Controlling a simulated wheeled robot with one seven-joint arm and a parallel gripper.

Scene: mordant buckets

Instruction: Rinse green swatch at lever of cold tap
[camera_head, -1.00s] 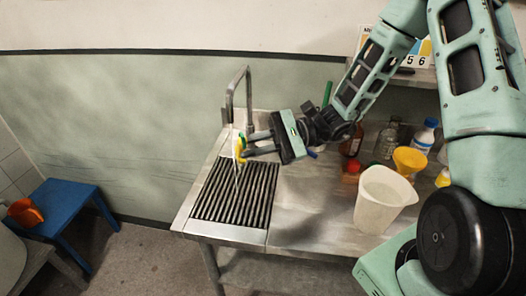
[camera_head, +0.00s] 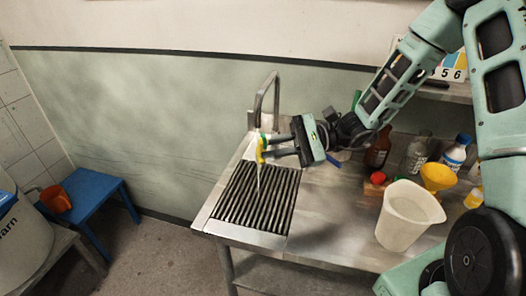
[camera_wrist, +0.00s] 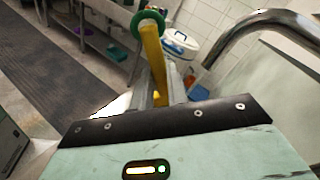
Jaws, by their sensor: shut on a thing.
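My gripper (camera_head: 268,147) is shut on a yellow piece (camera_head: 261,151) beneath the steel tap (camera_head: 275,90), over the drain grating. In the wrist view the yellow piece (camera_wrist: 153,60) is a long strip topped by a green ring (camera_wrist: 150,20). I cannot tell whether this green part is the swatch. A thin pale streak (camera_head: 258,182) runs down below it to the grating; it looks like water. The tap's spout (camera_wrist: 262,28) arches at upper right in the wrist view. I cannot make out the cold tap's lever for certain.
The ribbed drain grating (camera_head: 255,205) fills the counter's left end. To the right stand a white jug (camera_head: 405,222), a yellow funnel (camera_head: 437,176), a brown bottle (camera_head: 378,148) and a white-and-blue bottle (camera_head: 456,152). A blue stool (camera_head: 88,190) with an orange jug (camera_head: 56,199) stands at left.

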